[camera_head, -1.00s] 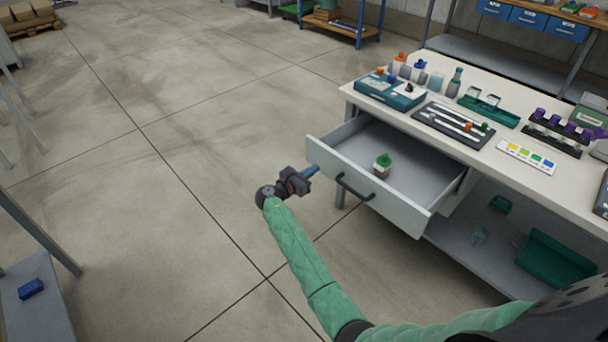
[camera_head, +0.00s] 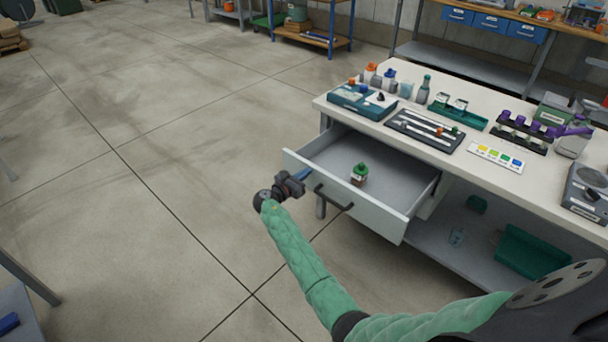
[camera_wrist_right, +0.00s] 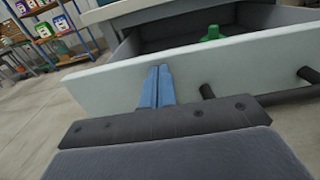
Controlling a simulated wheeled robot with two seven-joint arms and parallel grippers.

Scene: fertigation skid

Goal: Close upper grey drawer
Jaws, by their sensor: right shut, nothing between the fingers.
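The upper grey drawer (camera_head: 378,217) is pulled out from under the bench top, with a dark bar handle (camera_head: 333,198) on its front. A small bottle with a green cap (camera_head: 359,175) stands inside it. My right gripper (camera_head: 306,174) is shut and empty, its blue fingers at the left part of the drawer front. In the right wrist view the shut fingers (camera_wrist_right: 157,86) lie against or just before the drawer front (camera_wrist_right: 220,72), left of the handle (camera_wrist_right: 208,92); I cannot tell whether they touch. My left gripper is not in view.
The bench top (camera_head: 480,190) carries a teal case (camera_head: 361,101), a dark tray (camera_head: 425,130), bottles and a colour chart (camera_head: 496,158). A lower shelf (camera_head: 440,245) holds a green bin (camera_head: 530,252). The floor left of the drawer is clear.

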